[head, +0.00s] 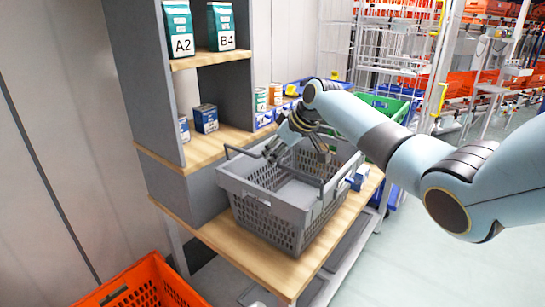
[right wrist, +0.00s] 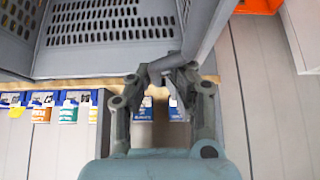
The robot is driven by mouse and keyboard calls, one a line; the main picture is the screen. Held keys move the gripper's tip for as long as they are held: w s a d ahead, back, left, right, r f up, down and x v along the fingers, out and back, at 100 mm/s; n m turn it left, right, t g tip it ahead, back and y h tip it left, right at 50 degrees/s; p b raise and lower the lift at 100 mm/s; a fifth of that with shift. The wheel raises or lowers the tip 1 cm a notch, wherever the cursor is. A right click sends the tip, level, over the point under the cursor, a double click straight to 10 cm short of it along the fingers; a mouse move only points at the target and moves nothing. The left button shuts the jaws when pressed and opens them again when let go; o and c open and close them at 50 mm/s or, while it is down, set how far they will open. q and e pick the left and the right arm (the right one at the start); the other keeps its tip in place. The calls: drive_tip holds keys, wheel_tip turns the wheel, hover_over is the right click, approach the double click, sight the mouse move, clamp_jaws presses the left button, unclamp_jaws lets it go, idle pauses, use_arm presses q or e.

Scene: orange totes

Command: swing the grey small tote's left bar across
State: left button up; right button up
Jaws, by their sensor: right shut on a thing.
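The grey small tote (head: 268,212) stands on a wooden bench, its inside bare where I can see it. Its left bar (head: 238,151) is a thin dark handle standing up above the tote's left and back rim. My right gripper (head: 271,154) reaches over the tote from the right and is shut on this bar near its far end. In the right wrist view the fingers close around a grey bar piece (right wrist: 164,63) beside the tote's wall (right wrist: 208,25). The other bar (head: 318,182) lies on the right side of the tote. My left gripper is not in view.
A shelf unit (head: 155,95) with labelled boxes stands directly left and behind the tote. A green tote (head: 385,105) is behind my right arm. An orange tote (head: 145,285) is at the lower left.

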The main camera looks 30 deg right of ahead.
drive_tip(key=shift+s+d+f, duration=0.25)
drive_tip(key=shift+d+f, duration=0.1)
drive_tip(key=shift+f, duration=0.4)
drive_tip(key=shift+o, duration=0.4)
drive_tip(key=shift+w, duration=0.1)
drive_tip(key=shift+d+f, duration=0.1)
drive_tip(key=shift+o, duration=0.3)
drive_tip(key=shift+w+d+f+b, duration=0.1)
drive_tip(key=shift+d+f+b, duration=0.4)
drive_tip(key=shift+b, duration=0.3)
drive_tip(key=shift+w+d, duration=0.15)
drive_tip(key=shift+c, duration=0.3)
drive_tip(key=shift+w+a+r+p, duration=0.1)
drive_tip(key=shift+a+r+p, duration=0.15)
drive_tip(key=shift+r+p, duration=0.2)
drive_tip(key=shift+c, duration=0.3)
drive_tip(key=o, duration=1)
drive_tip(key=shift+f, duration=0.1)
drive_tip(key=shift+c, duration=0.2)
